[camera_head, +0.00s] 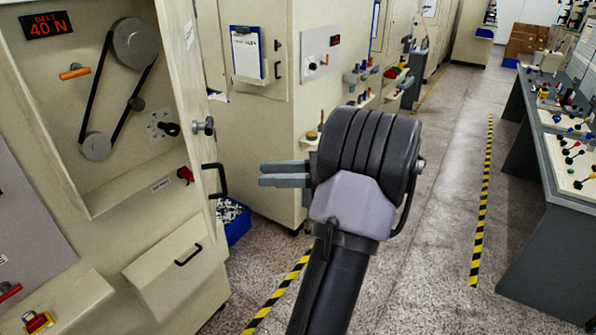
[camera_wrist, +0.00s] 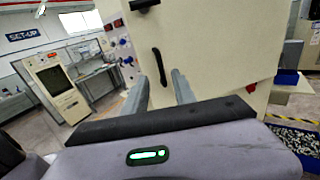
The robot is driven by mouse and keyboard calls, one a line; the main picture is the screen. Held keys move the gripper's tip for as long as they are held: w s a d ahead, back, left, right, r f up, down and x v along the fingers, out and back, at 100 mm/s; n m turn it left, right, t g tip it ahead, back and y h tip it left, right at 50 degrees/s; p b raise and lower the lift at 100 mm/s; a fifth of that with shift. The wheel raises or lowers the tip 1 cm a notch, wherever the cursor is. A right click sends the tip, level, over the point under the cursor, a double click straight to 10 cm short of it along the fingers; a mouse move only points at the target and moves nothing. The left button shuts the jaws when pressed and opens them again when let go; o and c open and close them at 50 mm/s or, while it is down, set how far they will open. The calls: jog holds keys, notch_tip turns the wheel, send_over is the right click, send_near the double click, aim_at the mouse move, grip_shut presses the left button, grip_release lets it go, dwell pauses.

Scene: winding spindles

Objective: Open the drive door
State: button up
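The machine at the left of the head view has a recess with a black belt (camera_head: 93,97) around round pulleys. A cream panel, which I take as the drive door (camera_head: 185,85), stands nearly edge-on at the recess's right side. How far it is open I cannot tell. It carries a black bar handle (camera_head: 221,180) below a dark knob (camera_head: 204,126). My gripper (camera_head: 263,174) points left at the handle with a gap between. In the wrist view the handle (camera_wrist: 160,64) stands upright ahead between the open fingertips (camera_wrist: 158,78), which hold nothing.
A blue bin (camera_head: 238,224) sits on the floor beyond the handle. More cream cabinets (camera_head: 262,125) stand behind. A dark bench (camera_head: 555,220) lines the right side. The aisle floor (camera_head: 440,200) between, with yellow-black tape, is clear.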

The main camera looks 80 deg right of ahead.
jog(key=v, duration=0.6)
jog(key=shift+s+p, duration=0.25)
jog(key=shift+p, duration=0.2)
jog(key=shift+d, duration=0.1)
